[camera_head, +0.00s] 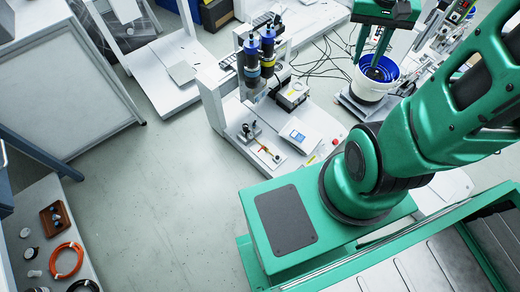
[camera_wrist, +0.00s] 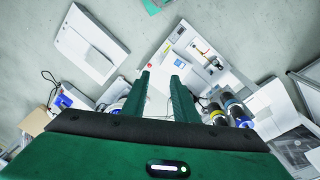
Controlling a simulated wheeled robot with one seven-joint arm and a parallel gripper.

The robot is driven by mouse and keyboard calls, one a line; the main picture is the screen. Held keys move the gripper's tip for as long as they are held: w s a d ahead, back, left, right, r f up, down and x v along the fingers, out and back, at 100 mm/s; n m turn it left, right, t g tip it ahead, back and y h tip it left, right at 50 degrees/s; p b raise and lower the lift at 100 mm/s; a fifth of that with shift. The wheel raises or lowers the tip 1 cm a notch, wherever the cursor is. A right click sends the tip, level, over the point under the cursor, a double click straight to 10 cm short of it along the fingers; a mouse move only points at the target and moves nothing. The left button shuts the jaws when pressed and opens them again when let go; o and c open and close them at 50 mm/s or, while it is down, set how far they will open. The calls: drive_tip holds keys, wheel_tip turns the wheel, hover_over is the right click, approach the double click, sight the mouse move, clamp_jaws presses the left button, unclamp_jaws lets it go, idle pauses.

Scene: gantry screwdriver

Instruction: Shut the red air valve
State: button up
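A small orange-red part, which looks like the air valve (camera_head: 264,150), sits on the white gantry base among small fittings. It also shows as a small orange-yellow part in the wrist view (camera_wrist: 206,54); its handle position is too small to tell. My gripper (camera_wrist: 160,76) has its two green fingers apart with nothing between them. In the head view my gripper (camera_head: 371,55) is at the top right, in front of a white bucket with a blue inside. It is well away from the valve.
The gantry (camera_head: 208,88) carries two dark cylindrical screwdriver units (camera_head: 252,62). A white panel box (camera_head: 300,136) and a red button (camera_head: 335,141) are on the base. The bucket (camera_head: 367,92) is right of it. A side table (camera_head: 45,190) holds coiled hoses.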

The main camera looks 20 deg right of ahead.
drive_tip(key=w+a+f+m+t, duration=0.1)
drive_tip(key=w+a+f, duration=0.1)
drive_tip(key=w+f, duration=1)
drive_tip(key=w+a+f, duration=0.1)
drive_tip(key=w+f, duration=0.9)
drive_tip(key=f, duration=0.4)
drive_tip(key=m+t+y, duration=0.1)
drive_tip(key=m+y, duration=0.1)
drive_tip(key=m, duration=0.2)
approach(259, 151)
drive_tip(key=f, duration=0.4)
drive_tip(key=w+f, duration=0.1)
drive_tip(key=f, duration=0.2)
drive_tip(key=shift+w+a+f, duration=0.1)
drive_tip(key=shift+w, duration=0.05)
drive_tip(key=shift+m, duration=0.3)
clamp_jaws()
